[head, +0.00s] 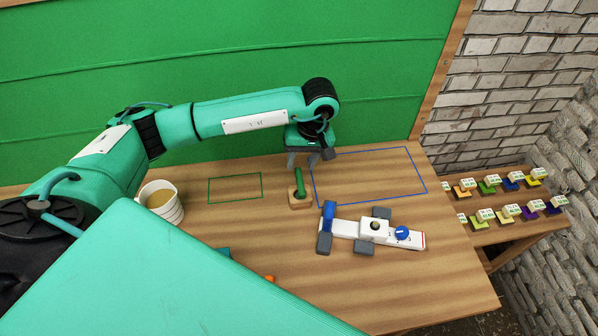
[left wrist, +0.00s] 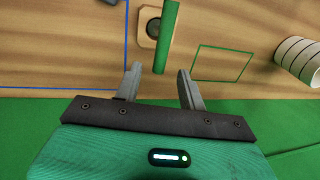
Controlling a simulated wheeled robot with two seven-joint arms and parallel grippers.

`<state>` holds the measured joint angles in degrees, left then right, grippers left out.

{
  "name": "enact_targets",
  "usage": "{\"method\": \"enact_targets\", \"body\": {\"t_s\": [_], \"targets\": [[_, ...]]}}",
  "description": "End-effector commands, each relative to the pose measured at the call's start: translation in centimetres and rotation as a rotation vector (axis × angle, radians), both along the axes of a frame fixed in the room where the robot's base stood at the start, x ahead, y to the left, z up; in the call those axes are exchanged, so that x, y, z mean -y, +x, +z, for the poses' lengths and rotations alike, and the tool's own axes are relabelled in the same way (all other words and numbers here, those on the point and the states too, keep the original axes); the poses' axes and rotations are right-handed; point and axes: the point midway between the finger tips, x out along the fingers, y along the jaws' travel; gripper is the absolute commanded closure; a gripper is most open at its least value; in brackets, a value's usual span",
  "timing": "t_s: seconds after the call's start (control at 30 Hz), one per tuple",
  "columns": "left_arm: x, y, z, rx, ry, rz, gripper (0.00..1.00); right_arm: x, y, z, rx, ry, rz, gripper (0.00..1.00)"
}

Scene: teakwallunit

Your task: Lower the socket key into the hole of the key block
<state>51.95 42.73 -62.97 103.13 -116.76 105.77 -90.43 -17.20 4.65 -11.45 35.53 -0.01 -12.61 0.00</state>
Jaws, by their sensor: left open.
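The key block (head: 301,202) is a small wooden block on the table, with a round dark hole facing up in the left wrist view (left wrist: 148,27). The socket key, a green bar (head: 299,182), shows at the block; in the left wrist view the bar (left wrist: 167,38) runs beside the hole. I cannot tell whether any part of it sits in the hole. My left gripper (head: 305,160) is behind the block, open; in the left wrist view its fingers (left wrist: 160,88) stand apart, with the bar's near end close to the gap, not clamped. My right gripper is not in view.
A white device with grey pads and a blue knob (head: 402,233) lies right of the block. A striped cup (head: 163,203) stands left. Green and blue outlines mark bare tabletop. Small labelled blocks (head: 510,212) stand on a side shelf. A green wall rises behind the table.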

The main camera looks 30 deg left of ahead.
Motion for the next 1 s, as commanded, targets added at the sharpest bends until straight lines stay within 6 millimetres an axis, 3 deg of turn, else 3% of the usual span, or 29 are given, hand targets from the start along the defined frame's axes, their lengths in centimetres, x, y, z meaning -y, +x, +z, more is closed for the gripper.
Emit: {"method": "enact_targets", "body": {"t_s": [0.2,0.4,0.6,1.0], "targets": [[0.8,0.6,4.7,0.004,-0.001,-0.001,0.59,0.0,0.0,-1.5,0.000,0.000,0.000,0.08],[1.2,0.9,7.6,0.002,-0.001,0.000,0.59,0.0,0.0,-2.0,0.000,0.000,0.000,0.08],[1.3,0.9,8.6,0.000,0.000,0.000,0.59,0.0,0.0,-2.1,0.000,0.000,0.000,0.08],[1.3,0.9,8.7,0.000,0.000,0.000,0.59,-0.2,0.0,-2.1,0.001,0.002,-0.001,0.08]]}}
